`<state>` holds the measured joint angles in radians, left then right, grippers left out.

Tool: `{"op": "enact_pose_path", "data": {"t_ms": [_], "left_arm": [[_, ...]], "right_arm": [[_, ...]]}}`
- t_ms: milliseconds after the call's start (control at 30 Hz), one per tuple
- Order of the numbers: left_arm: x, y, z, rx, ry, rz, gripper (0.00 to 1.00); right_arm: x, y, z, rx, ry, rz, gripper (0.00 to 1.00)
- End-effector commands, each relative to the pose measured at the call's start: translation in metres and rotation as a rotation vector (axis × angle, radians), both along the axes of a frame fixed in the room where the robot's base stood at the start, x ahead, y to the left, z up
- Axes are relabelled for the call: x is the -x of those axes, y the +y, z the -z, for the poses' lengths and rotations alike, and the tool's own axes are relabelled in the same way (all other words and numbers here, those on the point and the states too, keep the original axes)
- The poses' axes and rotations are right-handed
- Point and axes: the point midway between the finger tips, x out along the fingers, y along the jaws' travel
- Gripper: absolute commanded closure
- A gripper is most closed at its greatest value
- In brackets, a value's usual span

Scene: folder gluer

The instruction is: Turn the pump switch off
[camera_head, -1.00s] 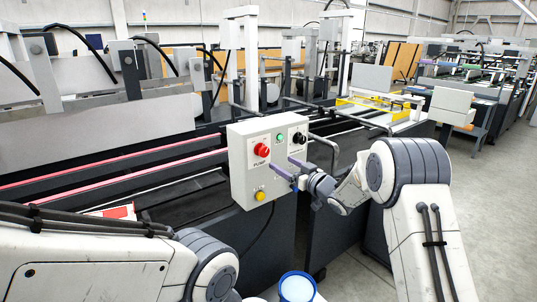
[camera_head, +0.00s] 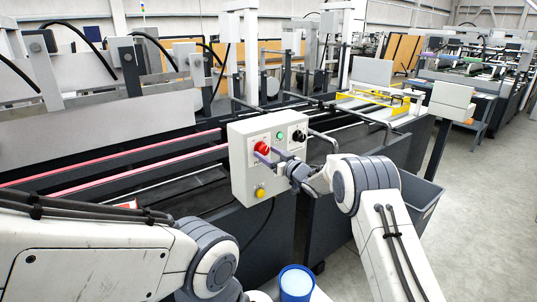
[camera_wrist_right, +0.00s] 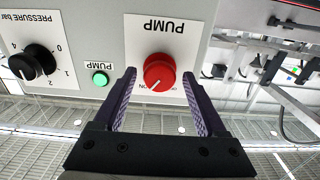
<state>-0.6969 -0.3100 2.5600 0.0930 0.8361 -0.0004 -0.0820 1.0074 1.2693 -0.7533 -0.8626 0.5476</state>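The red pump switch (camera_head: 262,148) sits on the front of a light grey control box (camera_head: 238,185). The right wrist view shows this red knob (camera_wrist_right: 159,70) upside down under the word PUMP. Its white pointer line slants toward the ON mark. My right gripper (camera_head: 268,155) is open in front of the box, with its purple fingertips at the knob. In the right wrist view the two fingers (camera_wrist_right: 158,78) lie on either side of the knob, with small gaps. I cannot tell how deep they reach. My left gripper is out of view.
A green pump lamp (camera_wrist_right: 100,79) and black pressure dial (camera_wrist_right: 38,62) are beside the switch. A yellow button (camera_head: 260,193) is lower on the box. The dark machine (camera_head: 335,215) stands behind it. A blue-rimmed container (camera_head: 296,284) is at the bottom. Floor is clear at right.

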Motion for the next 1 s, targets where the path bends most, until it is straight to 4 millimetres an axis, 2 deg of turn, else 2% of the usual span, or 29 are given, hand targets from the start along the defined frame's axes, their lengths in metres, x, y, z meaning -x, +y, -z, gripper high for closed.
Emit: {"op": "enact_pose_path", "data": {"t_ms": [33, 167, 367, 567, 1000], "left_arm": [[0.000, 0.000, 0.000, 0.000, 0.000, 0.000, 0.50], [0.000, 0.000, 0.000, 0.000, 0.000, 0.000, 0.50], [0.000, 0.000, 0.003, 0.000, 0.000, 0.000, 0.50], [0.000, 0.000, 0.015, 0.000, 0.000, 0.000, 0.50], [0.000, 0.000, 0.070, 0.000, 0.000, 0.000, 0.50]], "right_arm": [[0.000, 0.000, 0.000, 0.000, 0.000, 0.000, 0.50], [0.000, 0.000, 0.000, 0.000, 0.000, 0.000, 1.00], [0.000, 0.000, 0.000, 0.008, -0.007, 0.000, 1.00], [0.000, -0.001, 0.002, 0.058, -0.046, 0.000, 1.00], [0.000, -0.001, 0.004, 0.350, -0.259, 0.001, 1.00]]}}
